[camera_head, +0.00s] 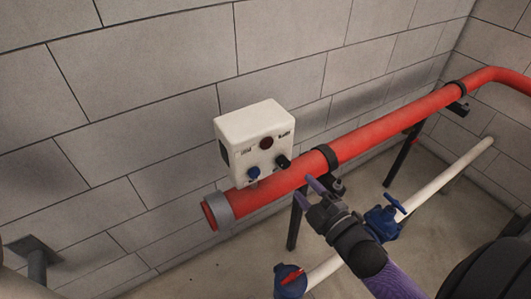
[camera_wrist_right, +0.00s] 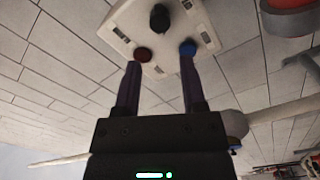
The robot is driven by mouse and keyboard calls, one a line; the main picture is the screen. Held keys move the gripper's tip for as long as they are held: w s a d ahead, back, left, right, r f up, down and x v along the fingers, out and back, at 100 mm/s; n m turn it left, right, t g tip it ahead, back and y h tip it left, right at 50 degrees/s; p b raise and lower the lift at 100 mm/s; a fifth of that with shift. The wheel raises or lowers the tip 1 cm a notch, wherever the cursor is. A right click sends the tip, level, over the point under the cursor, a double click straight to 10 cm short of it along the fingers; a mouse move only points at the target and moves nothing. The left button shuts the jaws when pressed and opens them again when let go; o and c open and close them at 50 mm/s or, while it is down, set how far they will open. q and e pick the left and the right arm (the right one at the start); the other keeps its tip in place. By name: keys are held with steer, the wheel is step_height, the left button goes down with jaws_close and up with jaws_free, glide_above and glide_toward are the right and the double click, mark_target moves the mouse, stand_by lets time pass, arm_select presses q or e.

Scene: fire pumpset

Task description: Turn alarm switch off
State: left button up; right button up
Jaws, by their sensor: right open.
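The white alarm box (camera_head: 240,130) sits on the wall side of the red pipe. Its front has a dark red round part (camera_head: 266,143), a blue knob (camera_head: 253,172) and a black switch knob (camera_head: 283,161). My right gripper (camera_head: 313,186) is open and empty, below and to the right of the box, apart from the black knob. In the right wrist view the box (camera_wrist_right: 120,20) is ahead of the two purple fingers, with the black knob (camera_wrist_right: 159,17) beyond the gap between them. The red and blue parts show near the fingertips. My left gripper is not in view.
The red pipe (camera_head: 380,130) with black clamps runs along the block wall in front of the box. A white pipe (camera_head: 450,175) with blue valves (camera_head: 383,222) lies lower right, near my right arm. Open space lies in front of the box at left.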

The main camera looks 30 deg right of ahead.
mark_target(285, 165)
steer(key=w, duration=0.8)
steer(key=shift+w+a+b, duration=0.15)
steer(key=shift+w+b, duration=0.05)
steer(key=shift+b, duration=0.2)
jaws_close()
